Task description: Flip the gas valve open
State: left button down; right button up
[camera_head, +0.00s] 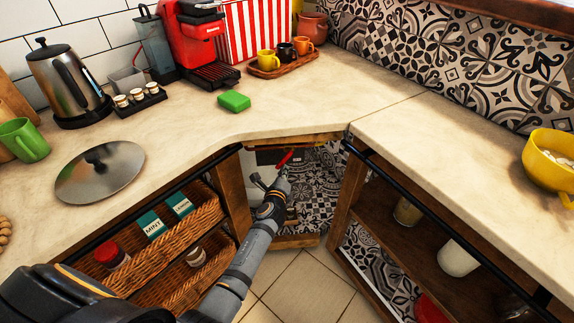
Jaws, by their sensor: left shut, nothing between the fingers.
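A red lever (285,158), which looks like the gas valve's handle, shows in the corner opening under the counter. It slants up to the right. The valve body and pipe are mostly hidden behind my gripper and in shadow. My left gripper (281,176) reaches in from the lower left, and its tip is just below the red lever. It is shut and empty. I cannot tell whether it touches the lever. My right gripper is out of view.
The cream countertop (290,105) overhangs the opening. A wooden shelf with wicker baskets (165,245) stands left, and an open shelf (385,200) with jars stands right.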

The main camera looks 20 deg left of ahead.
aim_at(279, 165)
pick_arm(q)
jog(key=r+m+p, duration=0.1)
jog(key=p, duration=0.1)
jog(key=a+r+m+g+p, duration=0.1)
jog(key=p, duration=0.2)
jog(key=shift+s+a+m+y, duration=0.25)
jog(key=shift+s+m+y, duration=0.05)
jog(key=shift+s+y, duration=0.1)
jog(key=m+p, duration=0.1)
jog(key=p, duration=0.1)
jog(key=a+r+m+g+y+p, duration=0.1)
jog(key=m+p, duration=0.1)
jog(key=shift+s+a, duration=0.15)
jog(key=shift+s, duration=0.15)
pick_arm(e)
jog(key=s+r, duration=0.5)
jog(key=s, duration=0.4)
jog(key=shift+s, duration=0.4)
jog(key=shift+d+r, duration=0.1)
pick_arm(q)
jog(key=shift+w+d+r, duration=0.15)
jog(key=shift+w+d, duration=0.2)
jog(key=shift+d, duration=0.35)
